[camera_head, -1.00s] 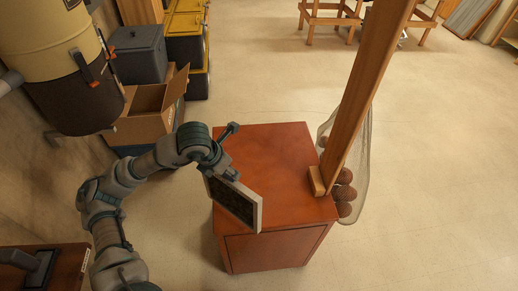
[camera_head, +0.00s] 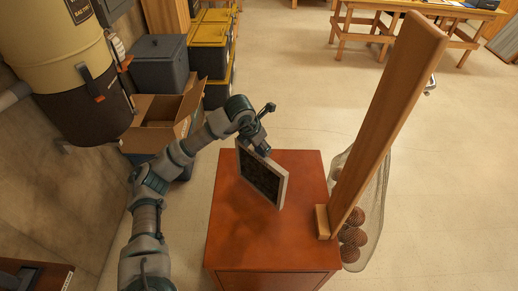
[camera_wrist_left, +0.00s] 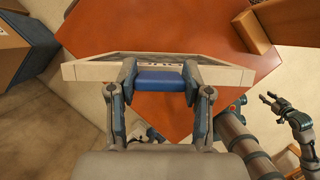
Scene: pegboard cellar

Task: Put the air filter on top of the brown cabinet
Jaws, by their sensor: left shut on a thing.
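The air filter (camera_head: 263,176) is a flat panel with a pale frame and a dark mesh face. My left gripper (camera_head: 262,148) is shut on its upper edge, and the filter hangs tilted over the brown cabinet (camera_head: 290,245). I cannot tell if its lower edge touches the top. In the left wrist view the filter's pale frame (camera_wrist_left: 225,75) crosses between the fingers of my left gripper (camera_wrist_left: 159,80), with the cabinet top (camera_wrist_left: 180,30) beyond. My right gripper (camera_wrist_left: 273,101) shows small at the right of that view, with nothing visible in it.
A wooden post (camera_head: 385,125) stands on the cabinet's right side, next to a net (camera_head: 375,205) of brown balls. An open cardboard box (camera_head: 165,120), a grey bin (camera_head: 160,65) and a yellow-brown tank (camera_head: 75,75) are at left. The front of the cabinet top is bare.

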